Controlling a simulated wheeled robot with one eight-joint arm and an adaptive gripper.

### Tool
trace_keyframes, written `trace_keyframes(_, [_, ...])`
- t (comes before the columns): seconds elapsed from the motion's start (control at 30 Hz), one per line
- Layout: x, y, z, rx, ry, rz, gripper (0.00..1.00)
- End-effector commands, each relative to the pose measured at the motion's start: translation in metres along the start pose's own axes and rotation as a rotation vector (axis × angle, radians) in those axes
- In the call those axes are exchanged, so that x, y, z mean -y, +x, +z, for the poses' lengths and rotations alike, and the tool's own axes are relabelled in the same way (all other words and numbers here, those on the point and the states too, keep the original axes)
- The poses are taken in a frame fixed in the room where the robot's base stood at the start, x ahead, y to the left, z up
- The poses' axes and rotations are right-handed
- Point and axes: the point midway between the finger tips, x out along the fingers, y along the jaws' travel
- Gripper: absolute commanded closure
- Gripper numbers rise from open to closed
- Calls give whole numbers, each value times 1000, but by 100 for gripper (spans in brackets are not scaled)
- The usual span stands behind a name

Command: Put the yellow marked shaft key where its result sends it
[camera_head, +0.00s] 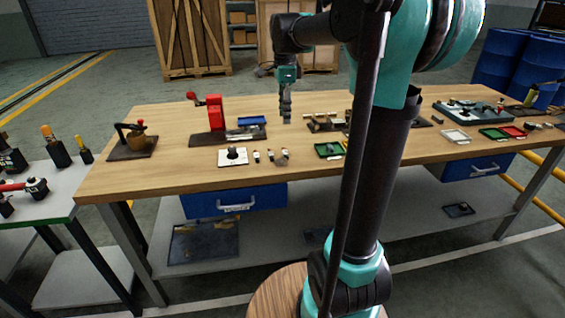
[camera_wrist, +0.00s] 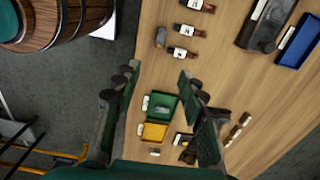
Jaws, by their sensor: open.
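My gripper (camera_head: 286,112) hangs over the back middle of the wooden workbench; in the wrist view its two fingers (camera_wrist: 159,80) are wide apart with nothing held. A green tray (camera_wrist: 161,106) shows between the fingers, well below, with a small grey piece in it. A yellow tray (camera_wrist: 154,132) adjoins it. The green tray is also beside my arm in the head view (camera_head: 330,149). Several small dark pieces with white labels (camera_wrist: 187,30) lie nearby. I cannot tell which small piece is the yellow marked shaft key; no yellow mark is readable.
A red tray (camera_head: 513,131) is at right. My arm hides part of the bench's middle.

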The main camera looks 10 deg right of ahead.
Motion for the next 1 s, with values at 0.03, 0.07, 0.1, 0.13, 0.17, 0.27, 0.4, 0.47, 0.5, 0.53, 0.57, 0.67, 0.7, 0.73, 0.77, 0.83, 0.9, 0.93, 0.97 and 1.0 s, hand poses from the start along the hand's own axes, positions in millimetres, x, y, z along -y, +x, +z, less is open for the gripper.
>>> trace_keyframes(0.03, [1, 2, 0, 0, 7, 2, 59])
trace_keyframes(0.07, [1, 5, 0, 0, 9, 3, 59])
trace_keyframes(0.1, [1, 10, 0, 0, 10, 3, 59])
trace_keyframes(0.13, [1, 15, 0, 0, 10, 3, 59])
trace_keyframes(0.17, [1, 21, 0, 0, 9, 2, 59])
trace_keyframes(0.27, [0, 41, 1, 0, 9, 2, 59])
trace_keyframes(0.4, [1, 69, 1, 0, 8, 2, 59])
trace_keyframes(0.47, [0, 81, 1, 0, 8, 2, 59])
trace_keyframes(0.5, [1, 88, 1, 0, 8, 2, 59])
trace_keyframes(0.53, [1, 94, 1, 0, 7, 1, 59])
trace_keyframes(0.57, [0, 98, 1, 0, 7, 1, 59])
trace_keyframes(0.67, [0, 111, 1, 0, 7, 1, 59])
trace_keyframes(0.7, [0, 115, 1, 0, 7, 1, 59])
trace_keyframes(0.73, [0, 117, 1, 0, 7, 1, 59])
trace_keyframes(0.77, [0, 118, 1, 0, 7, 1, 59])
trace_keyframes(0.83, [0, 121, 2, 0, 7, 1, 59])
trace_keyframes(0.9, [0, 126, 3, 0, 7, 1, 59])
trace_keyframes(0.93, [0, 129, 4, 0, 6, 1, 59])
trace_keyframes(0.97, [0, 133, 6, 0, 6, 1, 59])
trace_keyframes(1.0, [0, 139, 8, 0, 6, 1, 59])
